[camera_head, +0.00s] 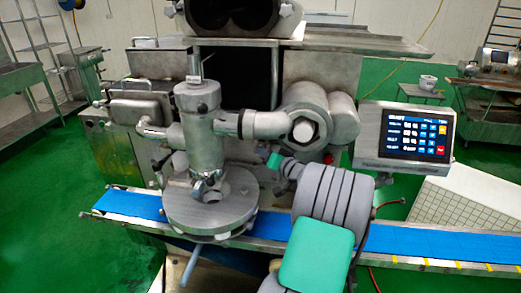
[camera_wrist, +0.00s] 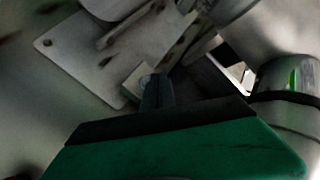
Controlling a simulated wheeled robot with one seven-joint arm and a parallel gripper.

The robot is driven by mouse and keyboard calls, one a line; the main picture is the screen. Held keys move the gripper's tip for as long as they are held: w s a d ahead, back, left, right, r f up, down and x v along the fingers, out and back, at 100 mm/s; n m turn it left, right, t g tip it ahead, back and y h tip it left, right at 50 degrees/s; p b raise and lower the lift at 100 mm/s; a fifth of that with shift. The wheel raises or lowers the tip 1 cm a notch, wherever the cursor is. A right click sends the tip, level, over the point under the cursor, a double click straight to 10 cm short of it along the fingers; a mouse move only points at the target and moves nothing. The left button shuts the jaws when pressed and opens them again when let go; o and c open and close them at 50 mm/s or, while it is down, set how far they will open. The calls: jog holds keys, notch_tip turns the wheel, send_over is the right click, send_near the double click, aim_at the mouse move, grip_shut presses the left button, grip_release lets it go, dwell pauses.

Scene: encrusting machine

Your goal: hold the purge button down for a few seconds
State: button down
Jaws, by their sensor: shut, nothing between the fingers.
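My gripper (camera_wrist: 157,88) is shut and empty in the wrist view, its fingers pointing away from the green gripper body. Just beyond the fingertips is a small pale square block (camera_wrist: 134,82) with a round grey piece on it, partly covered by the fingers. It may be the purge button, but I cannot read any label, nor tell whether the fingers touch or press it. In the head view my gripper (camera_head: 275,160) is in front of the encrusting machine (camera_head: 345,75), below the horizontal pipe. Its fingertips are hard to make out there.
A touchscreen panel (camera_head: 415,133) stands to the right of my arm. The upright metal cylinder (camera_head: 203,130) and round disc (camera_head: 210,210) are to the left. A blue conveyor belt (camera_head: 425,243) runs across the front. Wrist view shows a flat metal plate (camera_wrist: 70,48) close by.

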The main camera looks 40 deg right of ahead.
jog(key=s+a, duration=0.3)
jog(key=a, duration=0.1)
jog(key=shift+f, duration=0.3)
dwell(0.4)
